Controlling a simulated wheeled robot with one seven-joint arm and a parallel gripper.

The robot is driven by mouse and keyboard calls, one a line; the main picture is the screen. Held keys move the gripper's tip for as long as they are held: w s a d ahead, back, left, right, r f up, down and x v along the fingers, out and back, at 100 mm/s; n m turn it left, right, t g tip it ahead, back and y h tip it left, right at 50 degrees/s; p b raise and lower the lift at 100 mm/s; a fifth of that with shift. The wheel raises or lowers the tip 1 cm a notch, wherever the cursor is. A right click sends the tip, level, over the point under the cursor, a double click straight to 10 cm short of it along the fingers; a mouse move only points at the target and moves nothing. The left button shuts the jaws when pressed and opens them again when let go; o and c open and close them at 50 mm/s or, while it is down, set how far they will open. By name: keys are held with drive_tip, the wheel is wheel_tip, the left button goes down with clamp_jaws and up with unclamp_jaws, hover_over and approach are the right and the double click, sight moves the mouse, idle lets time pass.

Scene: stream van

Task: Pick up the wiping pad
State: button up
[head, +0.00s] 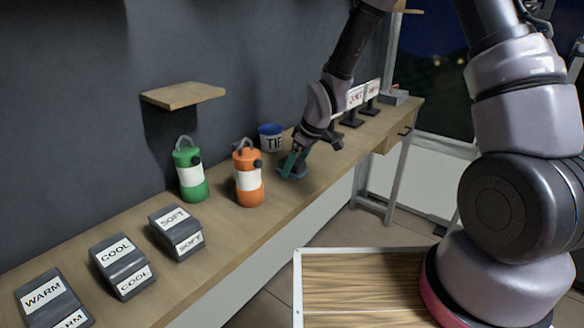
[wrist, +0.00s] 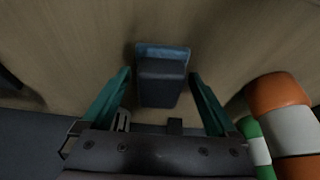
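The wiping pad (wrist: 160,85) is a small dark grey block with a blue edge, lying on the wooden counter. In the wrist view my gripper (wrist: 159,76) has its two teal fingers apart, one on each side of the pad. Gaps show between the fingers and the pad, so it is not clamped. In the head view my gripper (head: 294,163) is low over the counter, right of the orange lantern, and largely covers the pad.
An orange lantern (head: 248,180) stands close to the gripper; a green one (head: 190,176) is further left. A blue cup (head: 270,138) labelled TIE stands behind. Blocks labelled SOFT (head: 174,219), COOL (head: 115,252) and WARM (head: 43,291) line the near counter. A wooden shelf (head: 183,95) juts from the wall.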

drive_tip(key=c, duration=1)
drive_tip(key=shift+r, duration=0.1)
wheel_tip(320, 180, up, 10)
drive_tip(key=shift+f, duration=0.1)
